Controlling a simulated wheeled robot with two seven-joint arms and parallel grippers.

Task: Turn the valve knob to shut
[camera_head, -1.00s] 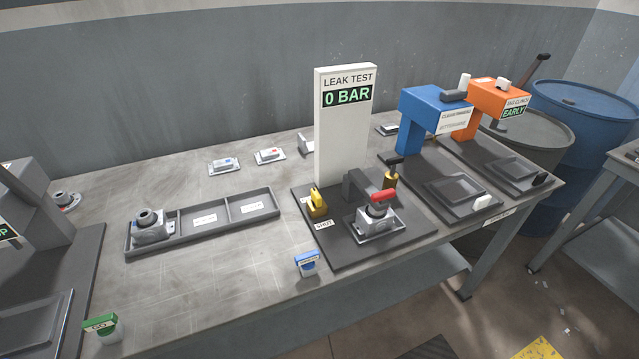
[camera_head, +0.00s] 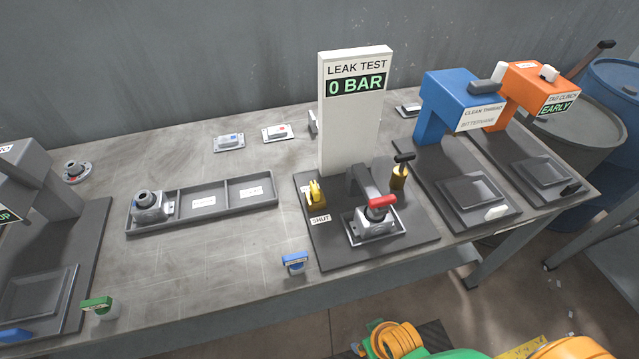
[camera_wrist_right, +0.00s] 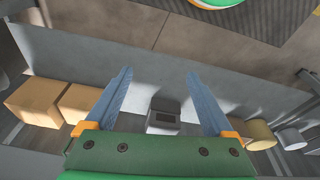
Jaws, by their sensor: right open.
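The yellow valve knob (camera_head: 316,193) stands at the left rear of the dark leak test plate (camera_head: 332,250). A white SHUT label (camera_head: 320,219) lies just in front of it. The white leak test panel (camera_head: 353,135) behind reads 0 BAR. A metal casting (camera_head: 370,224) sits on the plate under a clamp with a red handle (camera_head: 382,201). A brass fitting with a black handle (camera_head: 399,176) stands at the plate's right rear. My right gripper (camera_wrist_right: 158,74) is open and empty in the right wrist view, away from the knob. My left gripper is in no view.
A grey divided tray (camera_head: 224,206) with a casting in its left compartment lies left of the plate. A blue-topped button (camera_head: 294,262) stands near the bench's front edge. Blue (camera_head: 457,100) and orange (camera_head: 530,90) stations stand to the right. Bare bench lies before the tray.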

